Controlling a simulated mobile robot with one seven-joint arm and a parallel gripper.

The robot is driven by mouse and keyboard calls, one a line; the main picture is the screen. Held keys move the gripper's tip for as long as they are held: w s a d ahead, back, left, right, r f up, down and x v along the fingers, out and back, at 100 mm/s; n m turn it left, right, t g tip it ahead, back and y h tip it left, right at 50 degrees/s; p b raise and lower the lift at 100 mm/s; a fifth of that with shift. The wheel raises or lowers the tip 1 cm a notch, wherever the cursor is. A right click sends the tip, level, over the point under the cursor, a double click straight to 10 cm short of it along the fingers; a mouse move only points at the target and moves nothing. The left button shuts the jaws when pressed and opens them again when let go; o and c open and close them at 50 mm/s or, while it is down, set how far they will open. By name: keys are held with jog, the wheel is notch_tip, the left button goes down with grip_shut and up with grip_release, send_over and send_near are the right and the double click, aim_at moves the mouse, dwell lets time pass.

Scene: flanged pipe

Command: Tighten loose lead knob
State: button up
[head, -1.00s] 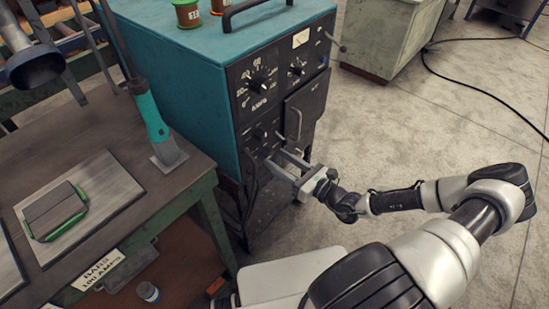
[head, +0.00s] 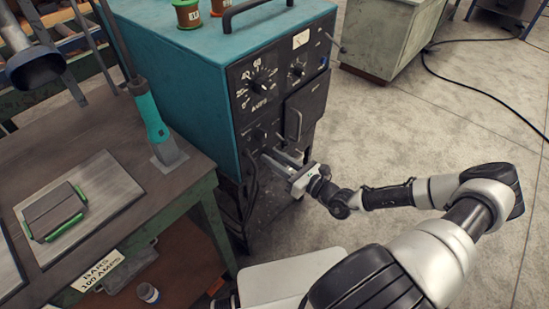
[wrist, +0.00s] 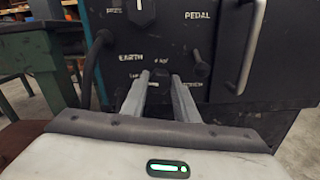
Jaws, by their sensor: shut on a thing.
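The teal welding machine (head: 185,95) has a dark front panel with dials and lettering. My gripper (head: 271,156) is at the lower part of this panel, its fingers pointing at it. In the wrist view my gripper (wrist: 160,75) has its two grey fingers close together just below the EARTH lettering. They are shut on the small dark lead knob (wrist: 160,73), which is mostly hidden between the fingertips. A dark cable (wrist: 92,65) hangs from the panel to the left of the fingers.
A metal handle (wrist: 250,45) stands out from the panel at the right of my gripper. A grey-green cabinet (head: 395,40) stands behind. The concrete floor on the right is mostly clear.

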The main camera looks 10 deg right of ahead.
jog(key=shift+m, duration=0.3)
jog(key=shift+m+p, duration=0.8)
jog(key=shift+m, duration=0.2)
jog(key=m+p, duration=0.1)
jog(key=m, duration=0.3)
jog(key=shift+d+m, duration=0.1)
jog(key=shift+m, duration=0.2)
jog(key=m, duration=0.4)
jog(key=shift+f, duration=0.15)
jog(key=shift+f+m, duration=0.1)
jog(key=shift+m, duration=1.8)
jog(key=o, duration=1.1)
jog(key=shift+c, duration=0.2)
jog(key=shift+d, duration=0.1)
